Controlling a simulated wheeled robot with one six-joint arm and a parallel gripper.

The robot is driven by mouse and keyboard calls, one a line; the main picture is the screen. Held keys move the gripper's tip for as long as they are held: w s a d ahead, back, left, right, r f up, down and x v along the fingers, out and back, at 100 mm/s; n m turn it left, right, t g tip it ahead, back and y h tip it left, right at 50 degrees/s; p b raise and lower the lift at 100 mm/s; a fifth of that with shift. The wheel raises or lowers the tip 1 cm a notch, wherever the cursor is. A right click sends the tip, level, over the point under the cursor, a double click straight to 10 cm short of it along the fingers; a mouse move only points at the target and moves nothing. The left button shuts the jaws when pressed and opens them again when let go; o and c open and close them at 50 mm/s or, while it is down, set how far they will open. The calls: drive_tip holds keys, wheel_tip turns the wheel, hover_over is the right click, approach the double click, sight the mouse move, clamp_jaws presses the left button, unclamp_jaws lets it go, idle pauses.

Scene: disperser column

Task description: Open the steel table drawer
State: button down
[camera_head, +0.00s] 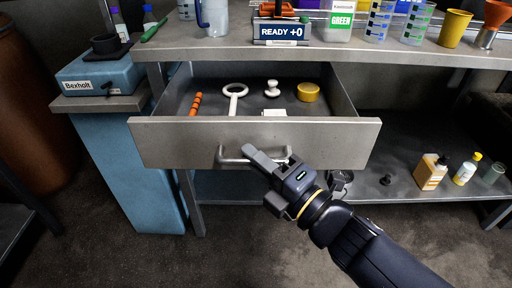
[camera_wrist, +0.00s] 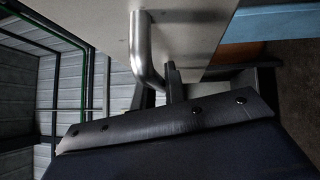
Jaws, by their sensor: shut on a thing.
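The steel table drawer (camera_head: 180,140) is pulled out from under the table top in the head view, with its inside showing. Its metal bar handle (camera_head: 232,158) is on the front panel. My gripper (camera_head: 268,158) is shut on the handle, coming from the lower right. In the wrist view the handle (camera_wrist: 150,60) bends down from the pale drawer front (camera_wrist: 90,25) to my gripper finger (camera_wrist: 172,85). Part of the handle is hidden behind the gripper.
In the drawer lie an orange ribbed rod (camera_head: 195,104), a white ring tool (camera_head: 235,95), a white knobbed piece (camera_head: 272,88) and a yellow ring (camera_head: 308,92). Bottles and cups crowd the table top (camera_head: 220,48). A blue cabinet (camera_head: 150,175) stands left; bottles (camera_head: 431,171) stand on the lower shelf.

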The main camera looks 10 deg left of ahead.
drive_tip(key=shift+s+d, duration=0.1)
drive_tip(key=shift+s, duration=0.4)
drive_tip(key=c, duration=1.7)
unclamp_jaws()
